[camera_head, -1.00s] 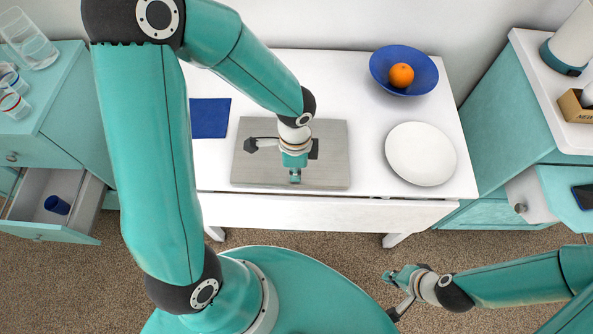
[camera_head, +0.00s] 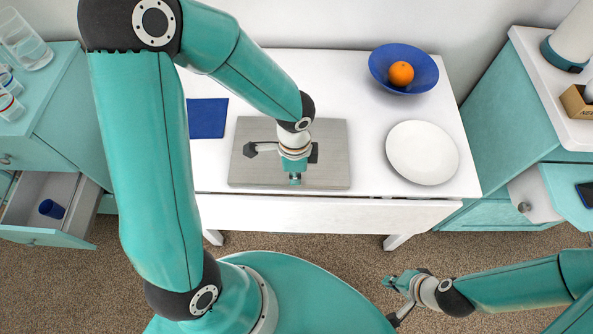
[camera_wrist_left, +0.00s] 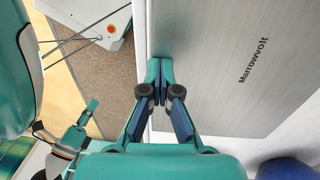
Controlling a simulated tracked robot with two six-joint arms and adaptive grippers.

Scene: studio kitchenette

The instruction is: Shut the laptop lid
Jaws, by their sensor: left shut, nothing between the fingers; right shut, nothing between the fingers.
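The laptop (camera_head: 247,172) is a grey flat slab on the white table. Its lid lies down flat, with the outer face up and the word "Marrowvolt" showing in the left wrist view (camera_wrist_left: 225,45). My left gripper (camera_head: 295,181) is over the lid near its front edge, pointing down. Its fingertips (camera_wrist_left: 159,66) are together with nothing between them, at the lid's edge in the wrist view. I cannot tell whether they touch it. My right gripper (camera_head: 388,281) is shut and empty, well away from the laptop, in front of the table.
The white table (camera_head: 340,80) also holds a blue mat (camera_head: 207,118), a blue bowl (camera_head: 425,75) with an orange (camera_head: 401,73), and a white plate (camera_head: 422,153). An open drawer with a blue cup (camera_head: 51,208) is at left.

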